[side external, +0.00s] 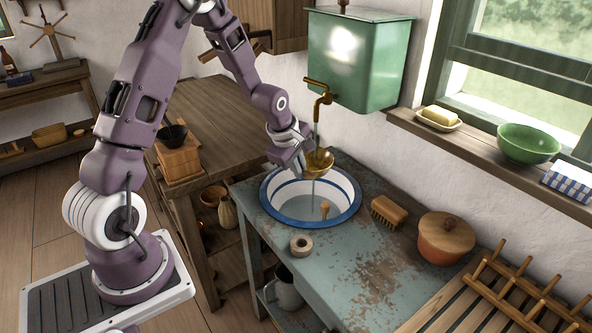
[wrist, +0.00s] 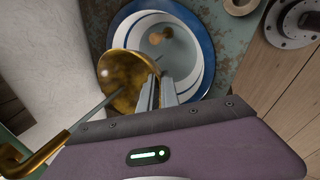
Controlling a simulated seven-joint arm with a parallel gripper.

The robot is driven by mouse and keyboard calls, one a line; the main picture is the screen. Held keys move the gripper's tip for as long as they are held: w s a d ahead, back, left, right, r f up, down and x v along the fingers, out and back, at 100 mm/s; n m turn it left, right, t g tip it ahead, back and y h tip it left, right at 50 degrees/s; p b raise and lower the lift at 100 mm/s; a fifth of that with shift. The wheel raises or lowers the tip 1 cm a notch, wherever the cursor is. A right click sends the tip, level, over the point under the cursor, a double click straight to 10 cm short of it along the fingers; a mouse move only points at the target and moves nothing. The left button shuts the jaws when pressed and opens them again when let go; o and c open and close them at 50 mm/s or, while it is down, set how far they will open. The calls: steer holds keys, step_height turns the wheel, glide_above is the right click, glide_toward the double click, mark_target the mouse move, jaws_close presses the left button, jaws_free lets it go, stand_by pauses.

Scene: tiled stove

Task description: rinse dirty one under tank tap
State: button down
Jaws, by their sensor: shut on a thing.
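A brass-coloured round dish or ladle bowl (side external: 319,163) is held over the basin, with darker brown patches on its surface in the wrist view (wrist: 128,82). My gripper (side external: 303,158) is shut on it at its edge or handle; the exact grip is partly hidden. The green tank (side external: 360,60) hangs on the wall, and its brass tap (side external: 319,88) is above the dish. A thin stream of water runs from the tap onto the dish and drips below it. The white basin with a blue rim (side external: 270,207) is under it. A small wooden-looking item (side external: 325,208) is in the basin.
On the worn blue counter (side external: 262,238) are a tape-like ring (side external: 301,245), a brush (side external: 385,211) and a lidded orange pot (side external: 445,238). A wooden rack (side external: 500,290) is at the right.

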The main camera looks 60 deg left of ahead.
stand_by(0.4)
steer(key=shift+w+d, duration=0.15)
steer(key=shift+d, duration=0.4)
steer(key=shift+a, duration=0.15)
steer(key=shift+a, duration=0.45)
steer(key=shift+d, duration=0.15)
steer(key=shift+d, duration=0.45)
